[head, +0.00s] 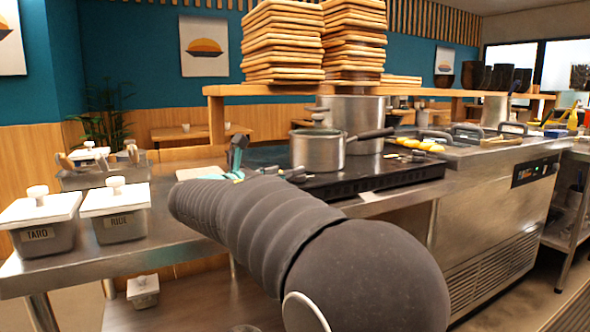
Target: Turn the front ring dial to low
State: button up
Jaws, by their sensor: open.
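The black cooktop (400,172) sits on the steel counter, with a small steel pot (318,152) towards its front left and a larger pot (352,112) behind. My gripper (266,162) is mostly hidden behind my arm. Its dark and teal finger parts show apart, just left of the cooktop and the small pot. It appears open, with nothing seen between the fingers. Contact with the cooktop cannot be told.
Lidded tubs marked TARO (38,232) and RICE (122,228) stand on the left counter. The small pot's handle (371,134) points right over the cooktop. Stacked wooden trays (284,45) rest on a shelf (300,89) above. A steel appliance (500,200) stands at right.

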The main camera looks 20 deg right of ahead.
aim_at(298, 174)
jog(key=x, duration=0.6)
grip_shut()
